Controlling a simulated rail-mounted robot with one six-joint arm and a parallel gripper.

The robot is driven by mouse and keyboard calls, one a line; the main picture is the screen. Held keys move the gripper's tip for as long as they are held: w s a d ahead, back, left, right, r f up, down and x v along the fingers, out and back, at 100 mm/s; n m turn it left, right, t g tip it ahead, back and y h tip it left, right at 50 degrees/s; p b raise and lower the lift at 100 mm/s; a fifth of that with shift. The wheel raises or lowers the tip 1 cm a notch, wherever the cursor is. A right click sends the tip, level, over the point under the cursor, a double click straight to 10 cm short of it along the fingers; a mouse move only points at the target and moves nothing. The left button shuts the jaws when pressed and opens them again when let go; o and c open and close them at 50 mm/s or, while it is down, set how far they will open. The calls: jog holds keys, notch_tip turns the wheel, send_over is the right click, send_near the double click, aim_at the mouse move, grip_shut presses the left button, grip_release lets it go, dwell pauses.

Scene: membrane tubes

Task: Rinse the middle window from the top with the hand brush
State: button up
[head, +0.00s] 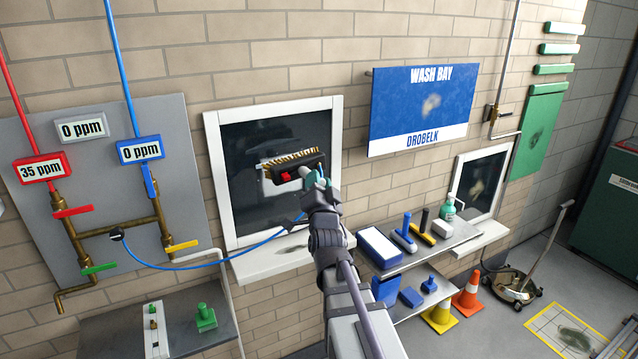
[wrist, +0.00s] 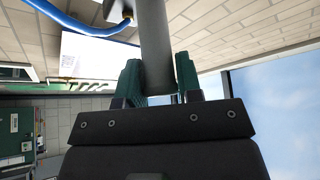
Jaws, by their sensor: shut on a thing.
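My gripper (head: 318,181) is in front of the larger white-framed window (head: 213,160), and its green fingers (wrist: 157,78) are shut on the grey handle (wrist: 153,40) of the hand brush. The brush (head: 297,176) has a wide black head with pale bristles along its upper edge and a red part at its left. I cannot tell whether the bristles touch the glass. A blue hose (head: 190,264) curves toward the brush and also shows in the wrist view (wrist: 75,22). The brush head is mostly hidden in the wrist view.
At left, a pipe panel (head: 100,140) carries red, yellow and green valve levers; its gauges read 35, 0 and 0 ppm. A shelf (head: 430,262) with brushes and a bottle stands right of the window, below a blue sign (head: 422,112). A smaller window (head: 485,180) is farther right.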

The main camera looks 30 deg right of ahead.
aim_at(309, 170)
jog(key=shift+w, duration=2.75)
notch_tip(309, 170, down, 18)
jog(key=b, duration=1.7)
jog(key=shift+r, duration=0.25)
dwell(0.4)
jog(key=s, duration=1)
jog(key=shift+a, duration=0.15)
dwell(0.3)
